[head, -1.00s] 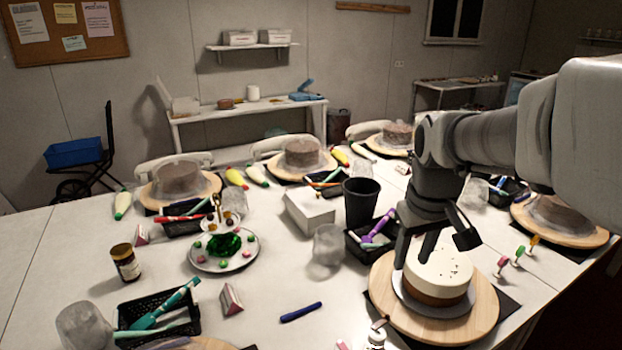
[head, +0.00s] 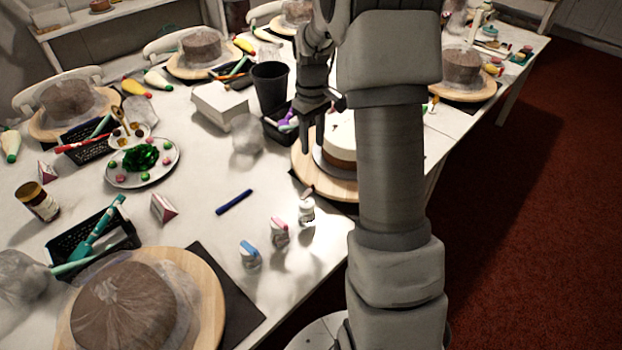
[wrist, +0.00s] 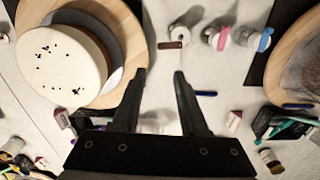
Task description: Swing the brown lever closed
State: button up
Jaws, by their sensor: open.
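The brown lever (wrist: 170,44) sticks out from the top of a small white bottle (wrist: 186,34) in the wrist view, on the side toward my fingers. In the head view the same bottle (head: 307,212) stands upright on the table in front of the cake board, with the lever (head: 306,193) at its top. My gripper (wrist: 160,74) is open and empty, its fingertips apart from the lever and pointing toward it. In the head view my gripper (head: 322,125) is beside the white-topped cake, partly hidden by my arm.
Bottles with pink (head: 279,225) and blue (head: 249,247) levers stand beside the white one. A white-topped cake (wrist: 62,65) sits on a round wooden board (wrist: 128,25). A blue pen (head: 234,202) lies on the table. A wrapped cake (head: 125,305) is at the near left.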

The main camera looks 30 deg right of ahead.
aim_at(313, 185)
notch_tip(313, 185, down, 14)
dwell(0.3)
grip_shut()
